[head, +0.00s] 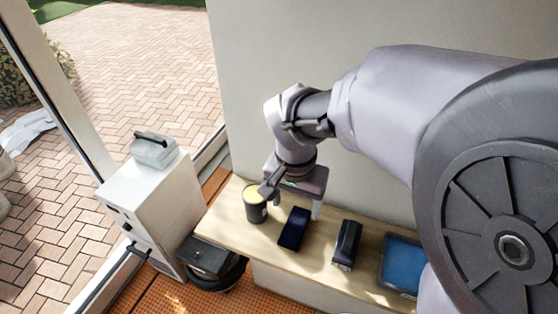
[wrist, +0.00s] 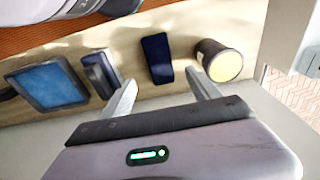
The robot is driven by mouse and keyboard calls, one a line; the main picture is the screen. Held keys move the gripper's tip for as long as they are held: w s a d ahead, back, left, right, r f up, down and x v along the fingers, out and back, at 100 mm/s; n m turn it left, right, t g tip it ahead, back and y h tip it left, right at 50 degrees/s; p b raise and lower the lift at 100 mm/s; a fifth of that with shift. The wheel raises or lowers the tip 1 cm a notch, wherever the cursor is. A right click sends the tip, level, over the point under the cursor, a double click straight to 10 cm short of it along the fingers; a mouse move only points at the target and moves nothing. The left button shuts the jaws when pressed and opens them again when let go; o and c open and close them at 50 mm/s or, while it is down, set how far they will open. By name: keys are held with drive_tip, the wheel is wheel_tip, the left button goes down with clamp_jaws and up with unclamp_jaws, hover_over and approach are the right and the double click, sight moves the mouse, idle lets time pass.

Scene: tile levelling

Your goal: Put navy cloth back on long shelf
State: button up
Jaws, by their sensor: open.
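The navy cloth (head: 293,229) looks like a flat, dark blue rectangle lying on the long shelf (head: 228,221), a pale wooden ledge along the wall. In the wrist view the cloth (wrist: 157,58) lies just beyond the fingertips, roughly centred between them. My gripper (head: 293,203) is open and empty, above the shelf at the cloth's wall side. Its two spread fingers also show in the wrist view (wrist: 160,82), apart from the cloth. The exact height of the fingertips above the shelf is hard to tell.
A dark tub with a yellow top (head: 255,205) stands left of the cloth, close to one finger. A dark block (head: 347,243) and a blue tray (head: 402,262) lie to the right. A white cabinet (head: 150,208) bearing a grey case (head: 154,152) stands left of the shelf.

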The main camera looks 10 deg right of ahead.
drive_tip(key=s+a+r+n+t+y, duration=0.2)
drive_tip(key=s+a+r+t, duration=0.1)
drive_tip(key=s+r, duration=0.6)
drive_tip(key=s+t, duration=0.1)
drive_tip(key=s, duration=0.1)
drive_tip(key=shift+s+r+n+t+y, duration=0.2)
drive_tip(key=shift+s+n+t+y, duration=0.1)
drive_tip(key=shift+s+n+y, duration=0.1)
drive_tip(key=shift+a, duration=0.1)
drive_tip(key=shift+f+b, duration=1.5)
drive_tip(key=shift+f, duration=0.1)
